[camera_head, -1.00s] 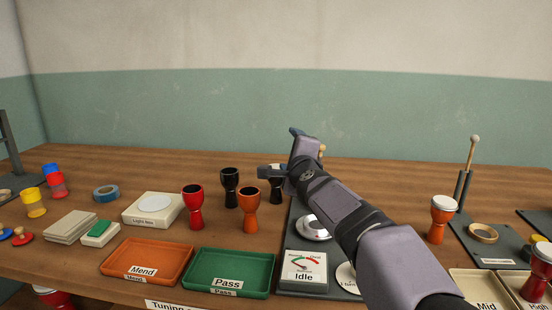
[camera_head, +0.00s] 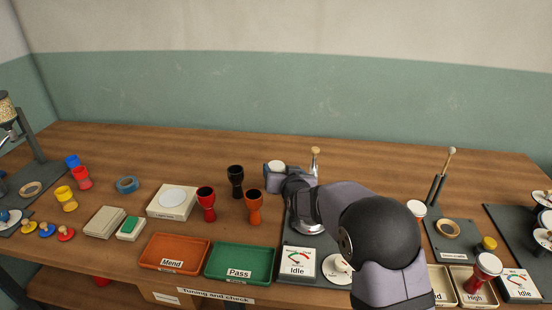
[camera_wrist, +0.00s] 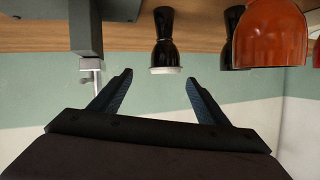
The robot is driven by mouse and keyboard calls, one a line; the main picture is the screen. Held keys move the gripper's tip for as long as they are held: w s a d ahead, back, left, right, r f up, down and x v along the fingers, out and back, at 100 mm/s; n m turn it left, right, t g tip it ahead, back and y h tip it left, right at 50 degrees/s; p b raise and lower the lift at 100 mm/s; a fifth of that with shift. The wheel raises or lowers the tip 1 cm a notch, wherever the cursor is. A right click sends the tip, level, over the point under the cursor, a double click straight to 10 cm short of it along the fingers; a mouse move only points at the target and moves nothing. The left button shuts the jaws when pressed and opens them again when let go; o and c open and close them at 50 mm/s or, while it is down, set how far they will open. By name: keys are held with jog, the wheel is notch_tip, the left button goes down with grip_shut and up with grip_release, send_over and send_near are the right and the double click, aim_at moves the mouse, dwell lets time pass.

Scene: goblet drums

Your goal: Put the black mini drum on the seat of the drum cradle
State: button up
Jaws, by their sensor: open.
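A black mini drum with a white head (camera_head: 277,165) stands on the table behind my gripper (camera_head: 276,177), which covers its lower part. In the wrist view, which is upside down, the black drum (camera_wrist: 163,38) stands ahead between the spread fingers of my gripper (camera_wrist: 155,82). The fingers are open and hold nothing. A second black drum (camera_head: 235,181) stands to the left with a dark open top. On the grey board, a pale round piece (camera_head: 308,227) is partly hidden by my arm. I cannot tell whether it is the cradle's seat.
A red drum (camera_head: 206,203) and an orange drum (camera_head: 254,206) stand left of my gripper. The orange Mend tray (camera_head: 173,252) and green Pass tray (camera_head: 240,262) lie in front. An Idle meter (camera_head: 297,264) sits on the board. A wooden-topped post (camera_head: 315,160) rises right behind my gripper.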

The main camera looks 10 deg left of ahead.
aim_at(278, 170)
jog(key=shift+s+a+n+g+p, duration=0.3)
jog(key=shift+s+n+p, duration=0.2)
jog(key=shift+n+p, duration=0.4)
jog(key=shift+s+a+f+n+y, duration=0.1)
jog(key=shift+s+f+n+y, duration=0.05)
jog(key=shift+f+n+y, duration=0.2)
jog(key=shift+x, duration=1.05)
jog(key=shift+p, duration=0.3)
jog(key=shift+p+x, duration=0.75)
jog(key=shift+x, duration=1.85)
jog(key=c, duration=1.2)
jog(key=shift+c, duration=0.2)
